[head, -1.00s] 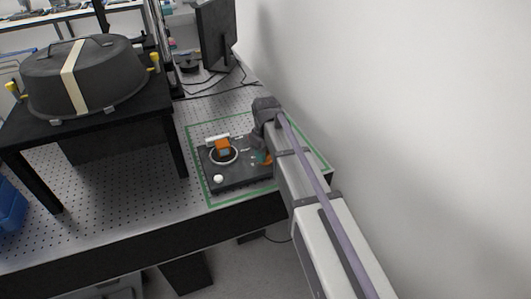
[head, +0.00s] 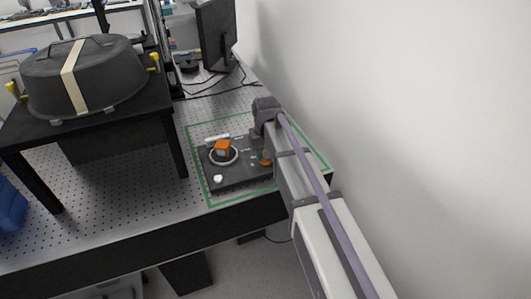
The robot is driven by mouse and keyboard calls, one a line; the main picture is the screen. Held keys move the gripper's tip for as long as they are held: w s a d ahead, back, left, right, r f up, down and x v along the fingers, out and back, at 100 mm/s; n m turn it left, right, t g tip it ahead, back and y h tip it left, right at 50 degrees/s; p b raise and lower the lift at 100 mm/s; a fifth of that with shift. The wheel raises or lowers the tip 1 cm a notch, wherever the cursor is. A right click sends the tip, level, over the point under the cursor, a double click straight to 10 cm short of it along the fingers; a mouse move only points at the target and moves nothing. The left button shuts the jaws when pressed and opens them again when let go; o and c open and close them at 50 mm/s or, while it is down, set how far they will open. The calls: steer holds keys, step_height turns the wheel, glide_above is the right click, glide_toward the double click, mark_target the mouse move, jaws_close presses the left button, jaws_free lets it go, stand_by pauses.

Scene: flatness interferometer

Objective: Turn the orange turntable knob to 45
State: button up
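A dark control panel (head: 236,180) lies on the perforated table inside a green outline. An orange block (head: 222,145) sits in a pale ring on its left part. A second small orange part (head: 265,161) shows at the panel's right, partly hidden by my arm; it may be the knob, but I cannot read any scale or marking. My gripper (head: 264,147) points down just above this second part. Its fingertips are too small and too covered to show whether they touch or hold it.
A white round button (head: 218,179) is at the panel's front left. A black stand (head: 75,125) carries a large dark domed cover (head: 82,80) at left. A monitor (head: 215,37) stands behind. A white wall is close on the right.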

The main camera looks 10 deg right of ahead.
steer(key=shift+m, duration=1.2)
steer(key=o, duration=0.9)
step_height(320, 180, up, 11)
steer(key=p, duration=1.1)
steer(key=shift+f, duration=0.1)
steer(key=shift+n, duration=0.7)
steer(key=s+d+f+b, duration=0.1)
steer(key=s+d, duration=0.1)
steer(key=s, duration=0.5)
steer(key=s+d+f+b, duration=0.1)
steer(key=s+d, duration=0.1)
steer(key=s, duration=0.4)
steer(key=s+d+f+b, duration=0.1)
steer(key=s+d, duration=0.1)
steer(key=s, duration=0.5)
steer(key=shift+s+d+f+b, duration=0.25)
steer(key=shift+s+f+b, duration=0.05)
steer(key=shift+s+b, duration=0.05)
